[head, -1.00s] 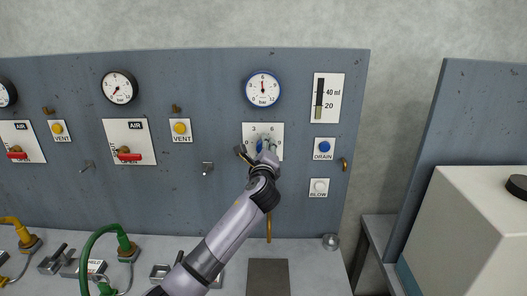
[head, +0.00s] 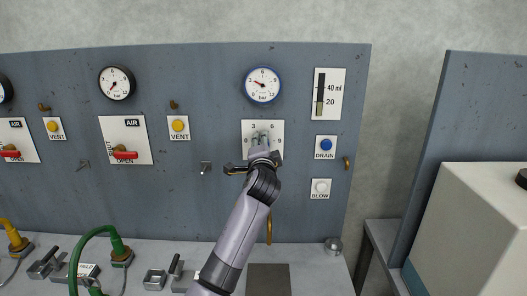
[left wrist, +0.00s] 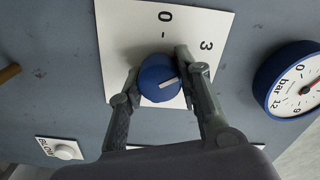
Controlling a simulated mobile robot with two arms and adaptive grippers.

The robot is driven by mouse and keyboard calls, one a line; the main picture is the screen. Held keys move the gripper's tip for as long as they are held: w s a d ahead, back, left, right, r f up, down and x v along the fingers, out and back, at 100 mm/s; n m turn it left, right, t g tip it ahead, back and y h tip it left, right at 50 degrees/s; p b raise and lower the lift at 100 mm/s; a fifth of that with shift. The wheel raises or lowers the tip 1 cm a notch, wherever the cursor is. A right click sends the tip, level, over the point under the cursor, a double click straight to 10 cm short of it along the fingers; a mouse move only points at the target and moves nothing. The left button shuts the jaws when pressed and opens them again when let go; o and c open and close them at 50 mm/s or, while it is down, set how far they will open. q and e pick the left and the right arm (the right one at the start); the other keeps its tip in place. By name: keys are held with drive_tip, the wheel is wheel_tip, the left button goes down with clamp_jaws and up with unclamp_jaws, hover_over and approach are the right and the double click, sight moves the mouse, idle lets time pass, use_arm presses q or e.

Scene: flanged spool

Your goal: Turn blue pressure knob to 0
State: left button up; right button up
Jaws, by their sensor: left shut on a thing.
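The blue pressure knob (left wrist: 158,78) sits on a white scale plate (left wrist: 119,27) on the grey panel. In the left wrist view its white pointer line points right and slightly up, below the 3 mark, with the 0 mark at the top. My left gripper (left wrist: 157,70) has a finger on each side of the knob and is shut on it. In the head view the left gripper (head: 261,148) covers the knob on its plate (head: 249,127). The blue-rimmed gauge (head: 262,85) above has its needle pointing to the upper left. My right gripper is not in view.
A blue DRAIN button (head: 326,145) and a white BLOW button (head: 321,187) are right of the knob plate. A small hook (head: 205,167) is to its left. The yellow VENT button (head: 178,126) is farther left. A dark pad (head: 268,280) lies on the bench below.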

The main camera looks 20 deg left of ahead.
use_arm(q)
drive_tip(key=n+b, duration=0.1)
drive_tip(key=n, duration=0.1)
drive_tip(key=n+b, duration=0.1)
drive_tip(key=n, duration=0.2)
drive_tip(key=shift+f+n, duration=0.2)
drive_tip(key=shift+n, duration=0.1)
drive_tip(key=n+b, duration=0.1)
drive_tip(key=n, duration=0.2)
drive_tip(key=shift+n+b, duration=0.4)
drive_tip(key=shift+n, duration=0.8)
drive_tip(key=o, duration=1.1)
drive_tip(key=shift+r, duration=0.2)
drive_tip(key=shift+o, duration=0.2)
